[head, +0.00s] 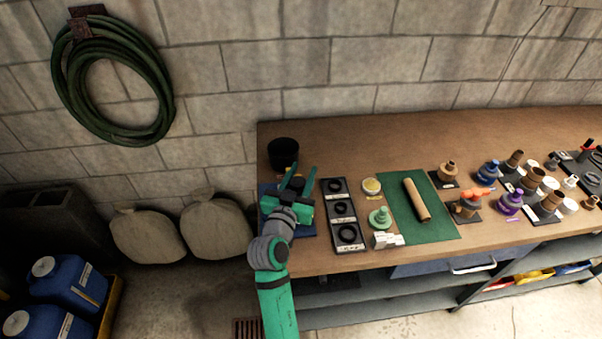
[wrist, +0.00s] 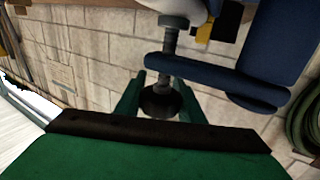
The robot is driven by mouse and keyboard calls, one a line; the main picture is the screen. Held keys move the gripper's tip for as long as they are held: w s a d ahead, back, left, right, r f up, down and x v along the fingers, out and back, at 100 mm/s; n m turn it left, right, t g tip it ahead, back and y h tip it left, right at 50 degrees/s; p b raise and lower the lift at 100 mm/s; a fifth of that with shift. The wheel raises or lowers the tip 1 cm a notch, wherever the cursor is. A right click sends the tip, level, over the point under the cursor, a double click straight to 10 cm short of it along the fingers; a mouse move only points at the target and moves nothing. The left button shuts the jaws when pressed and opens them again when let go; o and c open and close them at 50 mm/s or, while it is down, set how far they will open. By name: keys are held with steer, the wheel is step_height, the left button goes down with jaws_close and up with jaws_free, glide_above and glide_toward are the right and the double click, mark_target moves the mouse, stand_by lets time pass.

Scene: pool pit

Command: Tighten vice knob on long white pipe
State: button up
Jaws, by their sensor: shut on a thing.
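In the wrist view, my gripper (wrist: 160,92) has its two green fingers on either side of a round dark vice knob (wrist: 160,104), shut on it. The knob sits at the end of a grey threaded screw (wrist: 170,42). The screw passes beside or through a blue vice arm (wrist: 215,78). A pale rounded piece (wrist: 185,8) at the screw's far end is cut off by the top edge; I cannot tell whether it is the long white pipe. In the head view, my gripper (head: 297,182) is at the bench's left end, and the vice is mostly hidden there.
A black cup (head: 283,152) stands behind my gripper on the bench (head: 350,150). To the right are a black tray with rings (head: 343,211), a green mat (head: 440,222) with a tan roll (head: 417,200), and several fittings. A hose (head: 75,85) hangs on the wall.

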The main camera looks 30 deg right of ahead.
mark_target(293, 187)
steer(key=shift+s+d+m+g+h, duration=0.1)
steer(key=shift+s+m+g+h, duration=0.1)
steer(key=shift+m+g+h, duration=0.55)
steer(key=shift+s+d+m+g+h, duration=0.15)
steer(key=shift+m+g+h, duration=0.4)
steer(key=shift+g, duration=0.45)
steer(key=shift+s+d+m+g+h, duration=0.1)
steer(key=shift+s+m+g+h, duration=0.1)
steer(key=shift+m+g+h, duration=0.45)
steer(key=o, duration=1)
steer(key=v, duration=1.1)
steer(key=shift+r, duration=0.25)
steer(key=shift+o, duration=0.5)
steer(key=shift+r, duration=0.15)
step_height(293, 187, up, 9)
